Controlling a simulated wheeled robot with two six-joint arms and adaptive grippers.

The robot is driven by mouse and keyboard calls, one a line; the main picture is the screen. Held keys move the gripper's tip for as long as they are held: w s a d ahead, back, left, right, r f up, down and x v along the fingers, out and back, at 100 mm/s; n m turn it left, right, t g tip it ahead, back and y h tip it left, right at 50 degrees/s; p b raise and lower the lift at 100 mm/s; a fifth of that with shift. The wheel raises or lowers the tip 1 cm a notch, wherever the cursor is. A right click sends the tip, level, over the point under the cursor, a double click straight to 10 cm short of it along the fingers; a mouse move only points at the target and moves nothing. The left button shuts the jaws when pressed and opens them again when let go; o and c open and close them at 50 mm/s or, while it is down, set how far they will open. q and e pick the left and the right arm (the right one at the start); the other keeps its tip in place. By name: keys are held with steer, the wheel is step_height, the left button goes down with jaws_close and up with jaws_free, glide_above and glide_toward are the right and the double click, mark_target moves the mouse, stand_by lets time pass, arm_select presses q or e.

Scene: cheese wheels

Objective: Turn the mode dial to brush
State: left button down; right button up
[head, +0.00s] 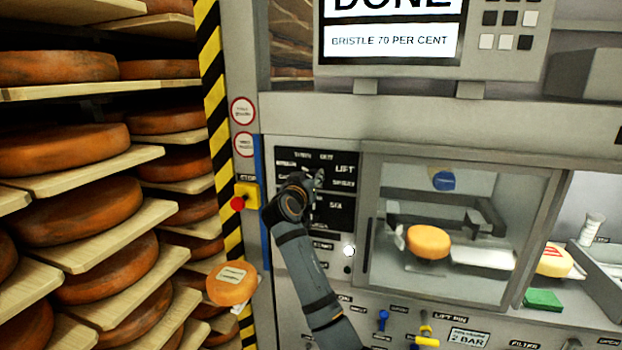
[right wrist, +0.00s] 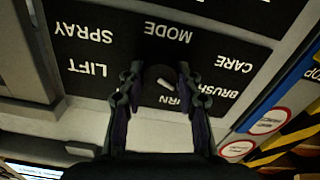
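The mode dial (right wrist: 162,80) is a dark round knob with a white mark, on a black panel seen upside down in the right wrist view. The mark is slanted, with one end toward the word BRUSH (right wrist: 213,90). My right gripper (right wrist: 160,72) has its two fingers on either side of the dial, apart, with narrow gaps seeming to show; contact is hard to judge. In the head view my right gripper (head: 316,180) is at the panel (head: 333,212), and my arm hides the dial. My left gripper is not in view.
A red stop button (head: 238,203) on a yellow box is just left of my right arm. A screen (head: 390,40) above reads DONE and BRISTLE 70 PER CENT. A glazed chamber (head: 480,205) at right holds a cheese wheel (head: 428,242). Cheese shelves (head: 90,180) fill the left.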

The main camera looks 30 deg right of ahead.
steer(key=o, duration=0.4)
steer(key=v, duration=0.7)
steer(key=shift+s+a, duration=0.1)
steer(key=shift+s, duration=0.05)
steer(key=shift+f, duration=0.1)
